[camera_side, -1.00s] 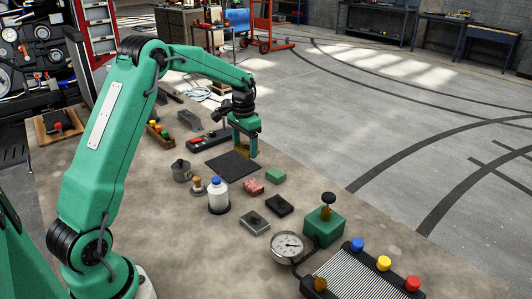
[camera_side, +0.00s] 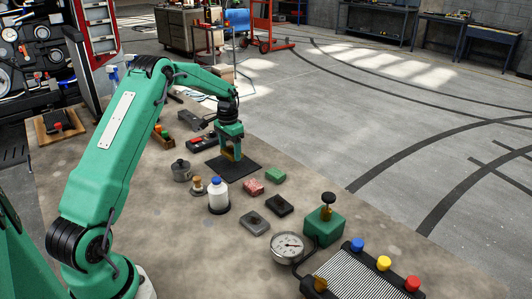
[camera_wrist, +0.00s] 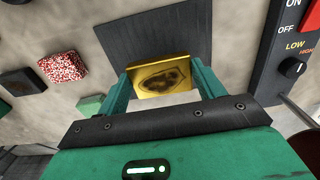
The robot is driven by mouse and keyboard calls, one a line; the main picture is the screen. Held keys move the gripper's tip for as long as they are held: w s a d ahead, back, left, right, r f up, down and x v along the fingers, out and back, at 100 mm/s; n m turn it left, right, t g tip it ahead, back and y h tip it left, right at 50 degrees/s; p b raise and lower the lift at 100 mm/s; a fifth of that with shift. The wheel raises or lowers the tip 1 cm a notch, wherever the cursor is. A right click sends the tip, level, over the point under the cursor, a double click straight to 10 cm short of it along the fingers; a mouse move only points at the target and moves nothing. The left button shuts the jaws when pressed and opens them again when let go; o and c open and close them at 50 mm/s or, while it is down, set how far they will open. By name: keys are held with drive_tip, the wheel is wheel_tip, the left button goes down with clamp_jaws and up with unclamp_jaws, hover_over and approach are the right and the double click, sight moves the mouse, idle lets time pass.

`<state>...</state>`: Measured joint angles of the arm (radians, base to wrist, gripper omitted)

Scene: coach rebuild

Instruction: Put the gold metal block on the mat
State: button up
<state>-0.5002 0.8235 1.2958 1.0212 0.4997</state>
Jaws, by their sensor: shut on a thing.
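My gripper (camera_side: 231,153) is shut on the gold metal block (camera_wrist: 160,76), which shows a dark oval mark on its face in the wrist view. In the side view the block (camera_side: 232,152) hangs between the fingers over the dark square mat (camera_side: 244,171). The wrist view shows the mat (camera_wrist: 158,32) just beyond the block. I cannot tell whether the block's underside touches the mat; part of the block is hidden by the fingers.
A red speckled block (camera_side: 253,187) and a green block (camera_side: 275,175) lie in front of the mat. A switch box (camera_side: 203,142) stands behind it, close by.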

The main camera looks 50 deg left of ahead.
sight(230, 152)
drive_tip(key=shift+f, duration=1.75)
drive_tip(key=shift+f, duration=0.1)
drive_tip(key=o, duration=1.2)
drive_tip(key=shift+o, duration=0.2)
wheel_tip(230, 152, up, 12)
drive_tip(key=shift+r, duration=0.1)
